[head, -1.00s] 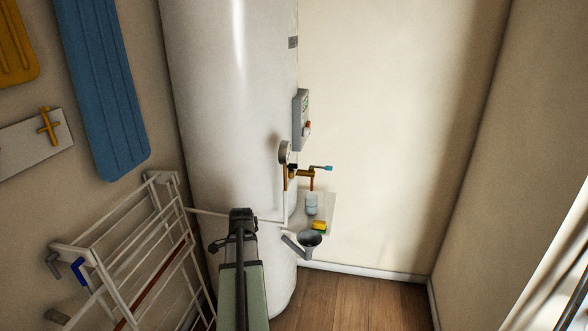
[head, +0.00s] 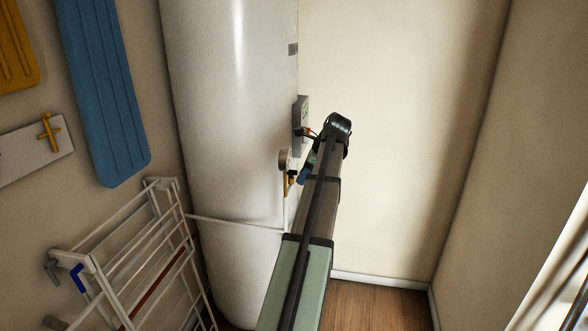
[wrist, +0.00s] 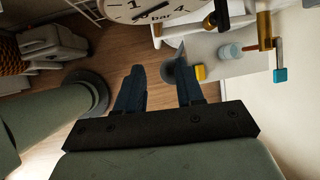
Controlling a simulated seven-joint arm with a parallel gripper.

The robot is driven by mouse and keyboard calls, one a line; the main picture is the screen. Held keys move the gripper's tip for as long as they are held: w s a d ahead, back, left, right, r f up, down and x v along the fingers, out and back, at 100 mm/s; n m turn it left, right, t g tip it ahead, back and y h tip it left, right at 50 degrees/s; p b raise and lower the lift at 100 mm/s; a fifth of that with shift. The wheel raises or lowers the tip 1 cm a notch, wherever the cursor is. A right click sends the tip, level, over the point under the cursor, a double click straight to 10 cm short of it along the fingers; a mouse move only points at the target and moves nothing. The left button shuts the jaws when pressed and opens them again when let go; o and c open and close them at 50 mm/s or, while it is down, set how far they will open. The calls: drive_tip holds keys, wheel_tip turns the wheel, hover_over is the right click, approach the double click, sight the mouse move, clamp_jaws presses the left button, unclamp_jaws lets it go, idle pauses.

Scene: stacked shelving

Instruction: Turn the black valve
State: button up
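The black valve (head: 292,173) is a small dark piece on the brass pipework beside the round gauge, at the right side of the white tank. In the wrist view a black part (wrist: 217,20) shows just right of the gauge face (wrist: 155,8), probably the same valve. My gripper (wrist: 161,88) is open, with two dark blue fingers apart and nothing between them. In the head view its blue fingers (head: 305,174) show just right of the valve, partly hidden by my arm. I cannot see any contact with the valve.
A brass pipe (wrist: 264,28) with a teal handle (wrist: 280,75) is at the wrist view's right. A white drying rack (head: 150,250) stands left of the tank (head: 225,120).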

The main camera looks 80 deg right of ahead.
sight(291, 170)
drive_tip(key=s+d+r+t+y, duration=0.1)
drive_tip(key=s+d+r+t, duration=0.25)
drive_tip(key=d+r, duration=0.45)
drive_tip(key=x, duration=0.5)
drive_tip(key=d+x, duration=0.1)
drive_tip(key=x, duration=0.4)
drive_tip(key=s+f+x, duration=0.1)
drive_tip(key=x, duration=0.3)
drive_tip(key=shift+w+d+f, duration=0.2)
drive_tip(key=shift+d+f, duration=0.15)
clamp_jaws()
